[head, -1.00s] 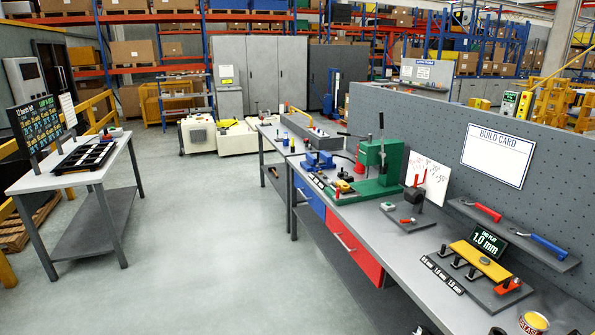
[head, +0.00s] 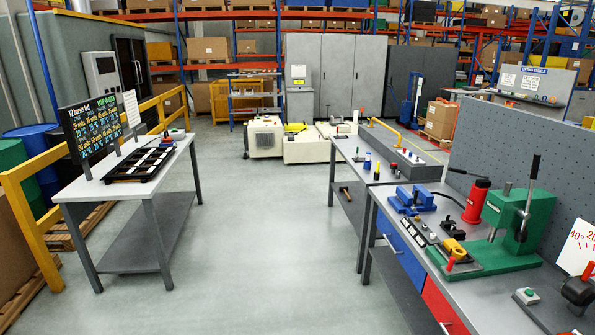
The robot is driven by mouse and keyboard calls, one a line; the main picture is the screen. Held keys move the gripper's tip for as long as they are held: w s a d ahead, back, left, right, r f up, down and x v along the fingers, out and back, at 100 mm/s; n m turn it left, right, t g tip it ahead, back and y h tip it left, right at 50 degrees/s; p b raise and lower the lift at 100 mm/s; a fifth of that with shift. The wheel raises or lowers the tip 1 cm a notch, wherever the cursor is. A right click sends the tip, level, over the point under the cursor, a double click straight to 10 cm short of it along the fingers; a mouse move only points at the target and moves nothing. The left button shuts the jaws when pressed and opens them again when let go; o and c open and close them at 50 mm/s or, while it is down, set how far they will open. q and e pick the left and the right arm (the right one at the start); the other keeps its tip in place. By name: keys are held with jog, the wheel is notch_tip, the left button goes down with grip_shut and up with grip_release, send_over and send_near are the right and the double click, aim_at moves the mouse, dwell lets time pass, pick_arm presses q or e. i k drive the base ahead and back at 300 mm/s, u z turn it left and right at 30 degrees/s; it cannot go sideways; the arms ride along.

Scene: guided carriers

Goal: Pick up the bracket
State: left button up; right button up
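I cannot single out the bracket for sure in the head view. Small parts stand on the right workbench (head: 400,258): a yellow piece (head: 453,247) with an orange-red handle by the green press (head: 516,235), a small black piece (head: 453,228) behind it, and a dark strip with several small parts (head: 417,231). A blue vise (head: 416,201) stands at the bench's far left end. Neither of my grippers shows in the view.
A table (head: 76,190) with a black tray (head: 115,167) and a display board (head: 90,127) stands at left, beside a yellow rail (head: 30,222). A low white carrier (head: 265,138) stands at the back. The floor between table and workbench is clear.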

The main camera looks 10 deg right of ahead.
aim_at(449, 226)
jog(key=z, duration=0.15)
jog(key=i, duration=1.85)
jog(key=z, duration=1.35)
jog(key=i, duration=1.3)
jog(key=z, duration=0.85)
